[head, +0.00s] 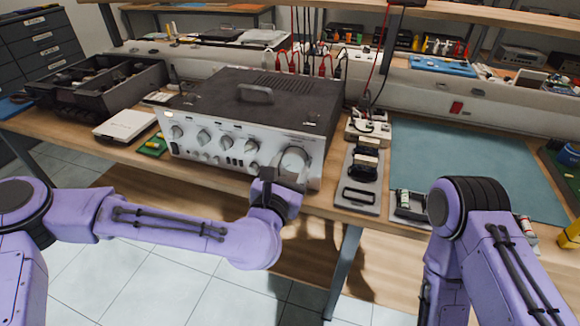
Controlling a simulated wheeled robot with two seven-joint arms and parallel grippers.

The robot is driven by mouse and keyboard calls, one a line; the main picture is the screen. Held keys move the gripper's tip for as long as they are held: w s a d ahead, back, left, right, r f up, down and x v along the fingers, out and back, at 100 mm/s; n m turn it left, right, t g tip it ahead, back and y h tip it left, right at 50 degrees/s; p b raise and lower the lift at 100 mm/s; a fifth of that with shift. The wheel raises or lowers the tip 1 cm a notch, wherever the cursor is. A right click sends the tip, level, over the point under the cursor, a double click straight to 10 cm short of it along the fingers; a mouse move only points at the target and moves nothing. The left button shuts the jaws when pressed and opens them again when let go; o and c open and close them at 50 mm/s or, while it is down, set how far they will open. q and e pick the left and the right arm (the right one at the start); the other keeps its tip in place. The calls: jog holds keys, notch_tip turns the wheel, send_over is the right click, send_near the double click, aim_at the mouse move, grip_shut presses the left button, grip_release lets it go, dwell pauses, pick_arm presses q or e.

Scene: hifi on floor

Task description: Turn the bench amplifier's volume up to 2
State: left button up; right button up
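The bench amplifier (250,110) stands on the wooden bench, a dark-topped box with a silver front panel. Several small knobs run along the panel, and one large round knob (295,160) sits at its right end. My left gripper (282,173) is at this large knob, its fingers in front of the knob's lower part. I cannot tell whether the fingers touch or close on it. The scale marks around the knob are too small to read. My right arm is at the lower right, and its gripper is not visible.
A grey plate with black blocks (358,190) lies right of the amplifier. A blue-green mat (475,165) covers the bench further right. A white box (124,126) and a dark open tray (95,85) are on the left. Cables hang behind the amplifier.

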pick_arm(q)
jog(key=shift+m, duration=0.4)
jog(key=m, duration=1.5)
jog(key=shift+m, duration=0.4)
jog(key=m+p, duration=0.1)
jog(key=m, duration=0.3)
jog(key=shift+m, duration=0.4)
jog(key=o, duration=1.1)
jog(key=shift+c, duration=0.2)
jog(key=shift+s, duration=0.1)
